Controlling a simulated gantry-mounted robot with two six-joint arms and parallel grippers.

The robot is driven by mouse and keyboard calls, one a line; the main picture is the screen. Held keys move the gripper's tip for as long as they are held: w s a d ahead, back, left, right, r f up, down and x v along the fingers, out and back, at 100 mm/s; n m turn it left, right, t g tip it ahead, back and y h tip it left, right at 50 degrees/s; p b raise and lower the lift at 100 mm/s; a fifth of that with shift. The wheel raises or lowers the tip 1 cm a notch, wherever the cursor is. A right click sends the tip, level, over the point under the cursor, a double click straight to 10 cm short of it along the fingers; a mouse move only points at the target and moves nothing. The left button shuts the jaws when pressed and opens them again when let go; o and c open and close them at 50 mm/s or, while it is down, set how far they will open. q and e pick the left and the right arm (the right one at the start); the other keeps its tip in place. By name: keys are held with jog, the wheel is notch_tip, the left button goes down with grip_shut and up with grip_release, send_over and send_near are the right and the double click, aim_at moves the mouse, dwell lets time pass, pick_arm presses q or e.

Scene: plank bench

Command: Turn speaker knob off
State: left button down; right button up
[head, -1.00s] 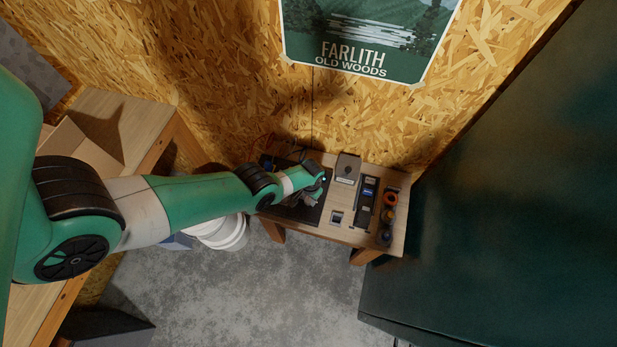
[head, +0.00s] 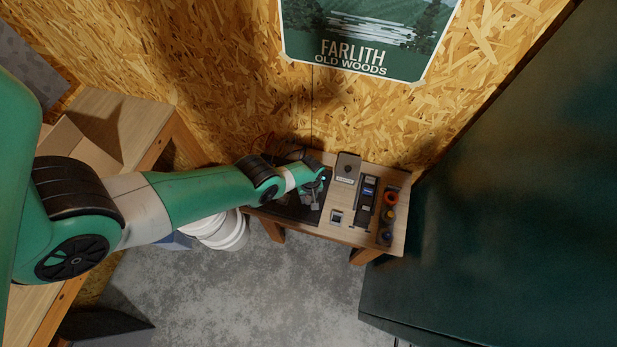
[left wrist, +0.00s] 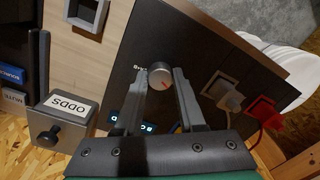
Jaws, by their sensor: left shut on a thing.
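The speaker knob is a round silver knob (left wrist: 159,77) with a red mark on its face, set on a dark panel (left wrist: 185,40) in the left wrist view. My left gripper (left wrist: 165,74) is shut on it, with one finger on each side. In the head view the dark panel (head: 283,211) lies at the left of the small wooden table (head: 340,236). My left gripper (head: 312,199) is over its right part there and hides the knob. Small blue lit displays (left wrist: 146,127) show beside the left finger. My right gripper is in neither view.
A grey box marked ODDS (left wrist: 62,118) stands near the panel. A white plug (left wrist: 229,101) and a red plug (left wrist: 263,112) sit at the panel's other side. A large dark green cabinet (head: 500,190) is at the right.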

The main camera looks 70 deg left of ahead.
pick_arm(q)
jog(key=shift+n, duration=0.9)
jog(key=c, duration=0.5)
grip_release()
